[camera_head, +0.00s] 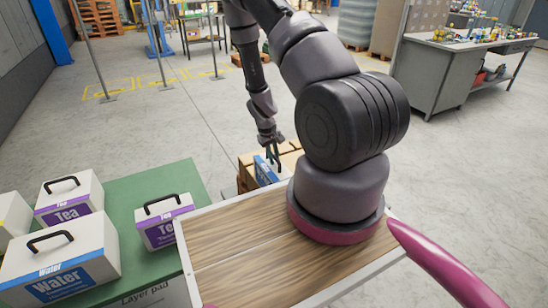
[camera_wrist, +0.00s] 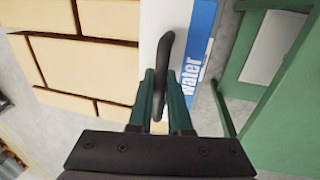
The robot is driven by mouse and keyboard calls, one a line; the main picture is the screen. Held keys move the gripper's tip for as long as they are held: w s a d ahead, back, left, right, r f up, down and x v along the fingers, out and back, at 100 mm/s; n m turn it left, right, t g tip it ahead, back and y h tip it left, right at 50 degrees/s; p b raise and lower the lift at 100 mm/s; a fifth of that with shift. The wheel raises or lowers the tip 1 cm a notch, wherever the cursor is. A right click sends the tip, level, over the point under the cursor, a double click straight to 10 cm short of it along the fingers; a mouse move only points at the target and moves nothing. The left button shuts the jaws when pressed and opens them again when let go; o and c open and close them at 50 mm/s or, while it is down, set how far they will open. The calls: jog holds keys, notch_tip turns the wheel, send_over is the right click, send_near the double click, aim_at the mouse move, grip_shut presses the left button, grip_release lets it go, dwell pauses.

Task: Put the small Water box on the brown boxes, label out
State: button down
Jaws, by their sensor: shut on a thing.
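The small Water box (camera_head: 265,172) is white with a blue label and a dark handle. In the wrist view the Water box (camera_wrist: 203,25) shows its white top and its blue "water" side, which faces right, away from the brown boxes. My gripper (camera_wrist: 161,118) is shut on the handle; in the head view my gripper (camera_head: 270,152) is seen from far off. The brown boxes (camera_head: 288,160) are stacked on the floor beyond my wooden deck. In the wrist view the brown boxes (camera_wrist: 80,60) lie close left of the Water box. Whether it rests on them or hangs is unclear.
A green table (camera_head: 185,180) at the left holds a large Water box (camera_head: 62,262) and two Tea boxes (camera_head: 70,200). A green frame (camera_wrist: 285,95) stands close at the right of the wrist view. A workbench (camera_head: 440,75) stands at the back right. The floor between is open.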

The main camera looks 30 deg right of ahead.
jog(key=shift+f, duration=0.1)
jog(key=c, duration=0.8)
grip_release()
jog(key=shift+o, duration=0.2)
notch_tip(320, 180, up, 11)
jog(key=a, duration=0.2)
jog(key=shift+f, duration=0.15)
jog(key=s+a+r+m+t+y, duration=0.15)
jog(key=a+r, duration=0.25)
jog(key=r, duration=0.9)
jog(key=a+r+m+t+y, duration=0.1)
jog(key=a+r+t+y, duration=0.15)
jog(key=r, duration=0.95)
jog(key=s+a+r+m+t, duration=0.1)
jog(key=s+a+r, duration=0.1)
jog(key=s+r, duration=0.7)
jog(key=s+a+r+m+t, duration=0.1)
jog(key=s+a+r+t, duration=0.1)
jog(key=s+r, duration=0.7)
jog(key=shift+a+r, duration=0.25)
jog(key=shift+a, duration=0.15)
